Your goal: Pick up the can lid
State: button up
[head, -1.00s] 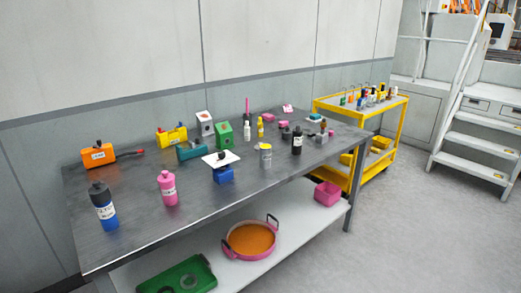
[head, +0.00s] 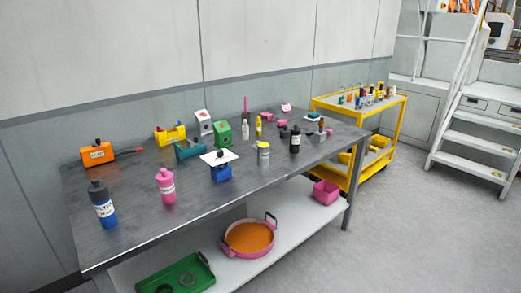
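A small can (head: 263,155) with a pale body and a yellowish top stands upright on the grey workbench (head: 130,235), right of the blue block with a white plate. I cannot make out a separate can lid with certainty at this size. Small dark round pieces (head: 187,280) lie in the green tray on the lower shelf, but I cannot tell what they are. My gripper is not in view.
Blue-black (head: 103,205) and pink (head: 166,186) bottles stand at the bench's near left. An orange box (head: 97,153) lies behind them. The green tray (head: 208,267) and an orange-filled pan (head: 249,238) are below. A yellow cart (head: 358,165) stands at right; floor in front is clear.

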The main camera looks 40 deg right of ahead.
aim_at(263, 148)
jog(key=u, duration=0.15)
jog(key=k, duration=1.05)
jog(key=z, duration=1.95)
jog(key=i, duration=1.65)
